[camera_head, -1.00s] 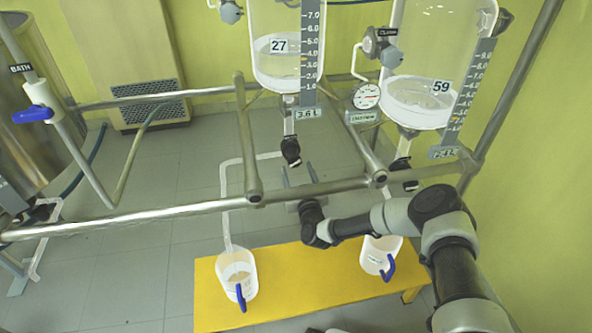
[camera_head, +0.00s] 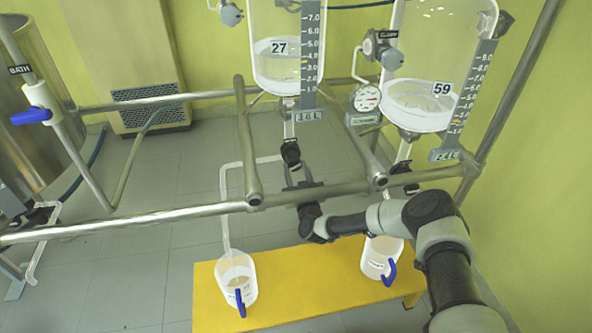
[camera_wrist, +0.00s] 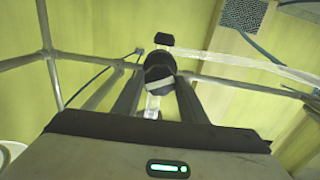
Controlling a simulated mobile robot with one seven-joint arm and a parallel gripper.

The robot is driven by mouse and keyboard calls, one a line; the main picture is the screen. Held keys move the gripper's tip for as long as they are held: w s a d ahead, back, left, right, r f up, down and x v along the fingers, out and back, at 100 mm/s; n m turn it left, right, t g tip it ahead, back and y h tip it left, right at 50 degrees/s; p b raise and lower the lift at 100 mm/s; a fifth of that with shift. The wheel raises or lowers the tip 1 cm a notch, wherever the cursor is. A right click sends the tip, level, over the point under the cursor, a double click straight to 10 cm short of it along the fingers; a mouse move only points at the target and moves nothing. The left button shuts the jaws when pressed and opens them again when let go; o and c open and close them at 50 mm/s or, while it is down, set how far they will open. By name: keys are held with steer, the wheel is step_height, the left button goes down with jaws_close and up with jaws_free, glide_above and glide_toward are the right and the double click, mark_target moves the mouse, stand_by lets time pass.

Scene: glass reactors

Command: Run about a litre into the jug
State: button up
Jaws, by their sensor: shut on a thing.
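The vessel marked 27 (camera_head: 278,48) holds clear liquid low in its glass, and its readout (camera_head: 307,116) seems to show 3.6 L. Its black outlet valve (camera_head: 291,153) sits below it, with a clear tube (camera_head: 224,205) running left and down to a white jug (camera_head: 236,284) with a blue handle. My gripper (camera_head: 296,173) reaches up from below to this valve. In the wrist view my gripper (camera_wrist: 158,82) has its fingers on both sides of the black valve part (camera_wrist: 159,68), shut on it. The liquid level in the jug is unclear.
Vessel 59 (camera_head: 418,100) stands to the right, with a second blue-handled jug (camera_head: 378,262) below it. Both jugs stand on a yellow bench (camera_head: 305,290). A metal rail (camera_head: 150,219) crosses close to my forearm. A BATH valve (camera_head: 35,115) is at the left.

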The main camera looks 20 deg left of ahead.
steer(key=m, duration=0.5)
steer(key=o, duration=1.1)
steer(key=shift+c, duration=0.2)
steer(key=p+v, duration=0.4)
steer(key=v, duration=1.3)
steer(key=shift+s, duration=0.25)
